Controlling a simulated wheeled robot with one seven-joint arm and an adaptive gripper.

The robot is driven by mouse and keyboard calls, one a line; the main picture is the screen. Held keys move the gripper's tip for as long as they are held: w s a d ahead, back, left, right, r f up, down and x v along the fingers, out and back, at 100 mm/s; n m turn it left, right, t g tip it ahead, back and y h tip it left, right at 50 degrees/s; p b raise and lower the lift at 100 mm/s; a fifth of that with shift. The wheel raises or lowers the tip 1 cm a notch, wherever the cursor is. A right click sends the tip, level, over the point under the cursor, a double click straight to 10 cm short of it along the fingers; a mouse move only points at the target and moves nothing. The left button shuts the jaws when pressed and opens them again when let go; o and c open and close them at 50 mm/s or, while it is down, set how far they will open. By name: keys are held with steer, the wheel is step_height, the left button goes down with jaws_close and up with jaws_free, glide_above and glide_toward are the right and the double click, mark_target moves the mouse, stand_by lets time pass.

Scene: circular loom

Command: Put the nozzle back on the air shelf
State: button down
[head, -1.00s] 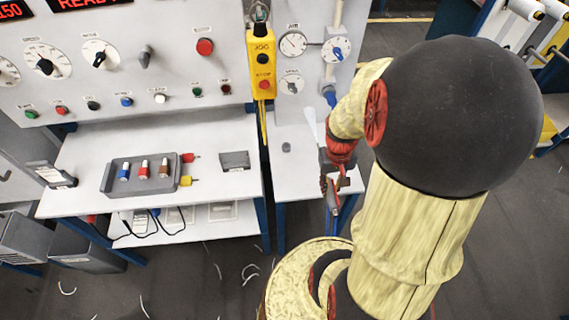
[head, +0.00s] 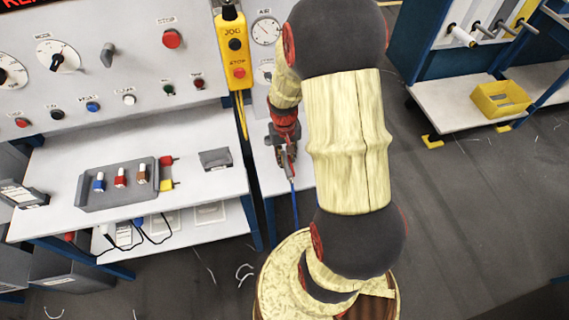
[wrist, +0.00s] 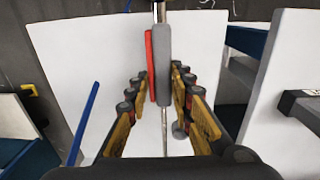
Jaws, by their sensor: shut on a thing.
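My gripper (head: 287,158) is over the narrow white air shelf (head: 264,176), right of the main bench in the head view. In the wrist view my gripper (wrist: 163,85) is shut on the nozzle (wrist: 163,66), which has a grey body, a red lever and a thin metal tube. The white air shelf (wrist: 75,60) lies behind the nozzle there. I cannot tell whether the nozzle touches it. A blue hose (head: 294,202) hangs below my gripper; a blue line also shows at left in the wrist view (wrist: 85,118).
A small round grey piece (wrist: 180,131) sits on the shelf by the fingers. The yellow JOG/STOP box (head: 235,50) and the air gauge (head: 265,31) are on the panel behind. A grey tray (head: 118,186) with small coloured parts is on the bench at left.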

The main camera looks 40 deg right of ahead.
steer(key=shift+w+f, duration=0.35)
steer(key=shift+f, duration=0.1)
steer(key=shift+w+d+f+b, duration=0.1)
steer(key=shift+f+b, duration=0.6)
steer(key=shift+f, duration=0.85)
steer(key=shift+f, duration=0.15)
steer(key=c, duration=1.6)
jaws_free()
steer(key=shift+o, duration=0.2)
steer(key=r+p, duration=0.1)
steer(key=r, duration=0.5)
steer(key=r+p, duration=0.2)
steer(key=r, duration=0.4)
steer(key=shift+w+a+r, duration=0.1)
steer(key=shift+a+r, duration=0.05)
steer(key=shift+a, duration=0.05)
